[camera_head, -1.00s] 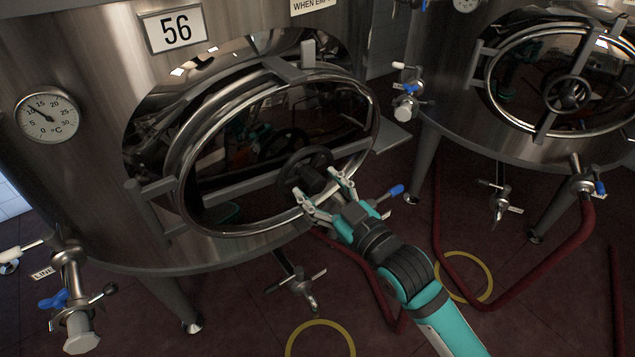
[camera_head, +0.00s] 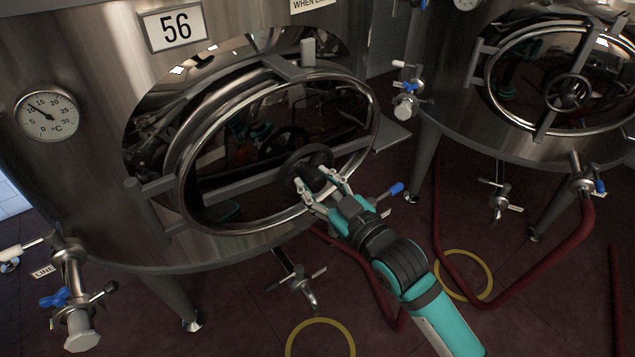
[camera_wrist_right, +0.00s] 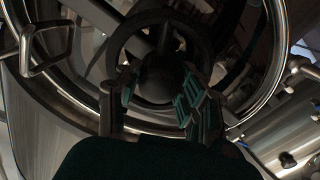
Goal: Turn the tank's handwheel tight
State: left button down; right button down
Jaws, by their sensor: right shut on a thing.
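The tank (camera_head: 80,75) marked 56 has an oval manhole door with a shiny rim (camera_head: 185,165) and a grey crossbar (camera_head: 245,188). The black handwheel (camera_head: 309,152) sits on the crossbar, right of the door's middle. My right gripper (camera_head: 322,184) is shut on the handwheel's hub, with a finger on each side. In the right wrist view the handwheel (camera_wrist_right: 120,38) lies ahead, and the gripper's fingers (camera_wrist_right: 158,95) flank its dark hub. The fingers and palm hide part of the hub. My left gripper is not in view.
A second tank (camera_head: 450,80) with its own door and handwheel (camera_head: 567,92) stands at the right. Valves (camera_head: 75,290) stick out at lower left, and an outlet valve (camera_head: 300,285) hangs under the door. Red hoses (camera_head: 560,250) lie on the dark red floor.

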jog(key=m+p, duration=0.2)
jog(key=p, duration=0.1)
jog(key=shift+r+m, duration=0.2)
jog(key=shift+m, duration=0.2)
jog(key=m+p, duration=0.3)
jog(key=m, duration=0.1)
jog(key=shift+m, duration=0.3)
jog(key=m+p, duration=0.2)
jog(key=m, duration=0.2)
jog(key=m+p, duration=0.1)
jog(key=m, duration=0.4)
jog(key=shift+s+f+p, duration=0.1)
jog(key=shift+f+p, duration=0.05)
jog(key=shift+p, duration=0.2)
jog(key=shift+m, duration=0.3)
jog(key=c, duration=0.8)
grip_release()
jog(key=shift+c, duration=0.2)
